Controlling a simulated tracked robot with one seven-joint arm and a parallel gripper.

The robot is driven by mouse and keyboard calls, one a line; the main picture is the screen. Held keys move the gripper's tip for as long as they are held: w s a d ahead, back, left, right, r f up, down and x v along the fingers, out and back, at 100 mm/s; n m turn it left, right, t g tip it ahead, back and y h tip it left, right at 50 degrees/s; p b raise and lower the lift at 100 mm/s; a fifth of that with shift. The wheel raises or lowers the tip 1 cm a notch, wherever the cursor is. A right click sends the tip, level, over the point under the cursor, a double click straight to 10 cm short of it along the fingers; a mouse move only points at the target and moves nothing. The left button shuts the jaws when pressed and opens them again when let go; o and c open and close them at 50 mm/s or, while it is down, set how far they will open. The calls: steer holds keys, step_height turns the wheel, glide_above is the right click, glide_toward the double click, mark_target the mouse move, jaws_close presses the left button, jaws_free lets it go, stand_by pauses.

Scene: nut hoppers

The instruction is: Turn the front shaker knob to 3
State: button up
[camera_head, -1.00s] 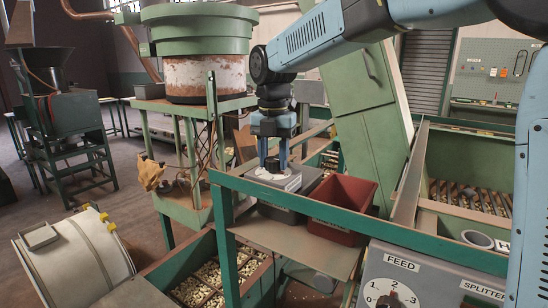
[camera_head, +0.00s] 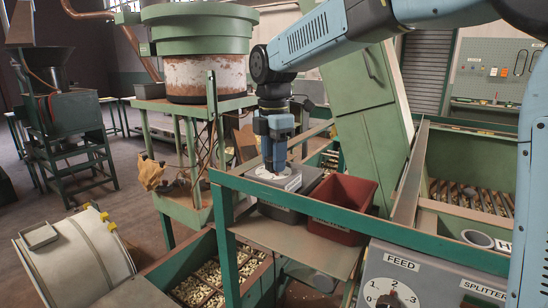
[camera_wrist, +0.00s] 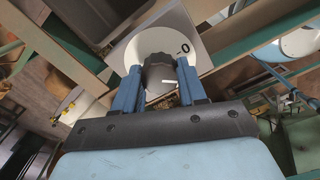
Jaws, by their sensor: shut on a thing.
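The shaker knob is a dark knob (camera_wrist: 157,72) on a round white dial (camera_wrist: 176,40) atop a grey box (camera_head: 292,184) behind the green rail. In the wrist view a "0" shows at the dial's upper right. A short white mark lies on the knob's right side, toward my right finger; the other dial numbers are hidden or unreadable. My gripper (camera_wrist: 158,88) points down, with its two blue fingers shut on the knob from both sides. In the head view my gripper (camera_head: 274,166) hides the knob.
A red bin (camera_head: 343,192) stands close to the right of the grey box. A green rail (camera_head: 350,219) runs in front. A panel labelled FEED (camera_head: 403,264) has another dark knob (camera_head: 386,300) at lower right. A green post (camera_head: 213,125) stands left of my gripper.

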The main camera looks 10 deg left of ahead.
steer(key=m, duration=0.4)
steer(key=shift+m, duration=0.3)
steer(key=m, duration=0.3)
steer(key=shift+m, duration=0.3)
steer(key=m, duration=0.4)
steer(key=shift+m, duration=0.3)
steer(key=m, duration=0.3)
steer(key=shift+r+m, duration=0.1)
steer(key=shift+m, duration=0.2)
steer(key=m, duration=1.1)
steer(key=shift+w, duration=0.1)
steer(key=shift+m, duration=0.5)
steer(key=o, duration=1.1)
steer(key=shift+c, duration=0.2)
